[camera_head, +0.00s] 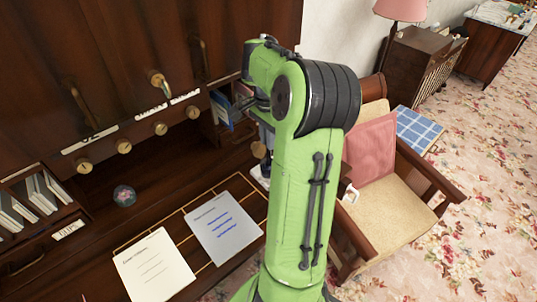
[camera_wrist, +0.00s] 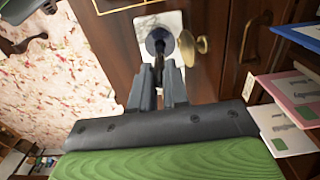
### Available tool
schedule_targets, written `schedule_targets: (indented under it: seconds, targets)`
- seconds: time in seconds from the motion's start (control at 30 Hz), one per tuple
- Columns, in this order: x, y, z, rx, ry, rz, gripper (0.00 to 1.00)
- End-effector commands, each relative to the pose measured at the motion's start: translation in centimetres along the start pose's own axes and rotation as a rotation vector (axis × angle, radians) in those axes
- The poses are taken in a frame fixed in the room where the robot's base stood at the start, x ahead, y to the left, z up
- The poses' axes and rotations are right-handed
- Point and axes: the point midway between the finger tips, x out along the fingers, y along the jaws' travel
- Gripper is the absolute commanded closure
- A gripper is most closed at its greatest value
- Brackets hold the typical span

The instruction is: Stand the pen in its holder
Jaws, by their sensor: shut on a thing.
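In the wrist view my gripper (camera_wrist: 160,82) points down at the desk, its two grey fingers shut on a dark, thin pen (camera_wrist: 159,67). Just beyond the fingertips is a round blue-grey holder (camera_wrist: 158,40) on a pale square base (camera_wrist: 172,22). The pen's far end overlaps the holder in this view; I cannot tell whether it is inside or above it. In the head view my green arm covers most of the gripper and hides the pen; only a bit of the pale base (camera_head: 260,178) shows beside the arm.
A brass knob (camera_wrist: 203,44) is close right of the holder. Envelopes (camera_wrist: 290,102) stand in slots at the right. In the head view two paper sheets (camera_head: 222,228) lie on the desk, with a round paperweight (camera_head: 124,195) further left. An armchair (camera_head: 385,185) stands right of my arm.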

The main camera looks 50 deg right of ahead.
Motion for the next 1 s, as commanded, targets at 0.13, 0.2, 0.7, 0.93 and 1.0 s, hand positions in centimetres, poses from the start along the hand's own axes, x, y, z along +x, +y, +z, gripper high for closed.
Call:
schedule_targets:
  seconds: [0.13, 0.2, 0.7, 0.93, 1.0]
  targets:
    - [-0.5, 0.0, 0.0, 0.0, 0.0, -0.001, 1.0]
    - [-0.6, 0.0, 0.0, 0.0, 0.001, -0.001, 1.0]
    - [-1.6, 0.0, 0.0, 0.0, 0.001, -0.001, 1.0]
    - [-2.9, 0.0, 0.0, 0.0, 0.001, -0.001, 1.0]
    - [-3.3, 0.0, 0.0, 0.0, 0.001, -0.001, 1.0]
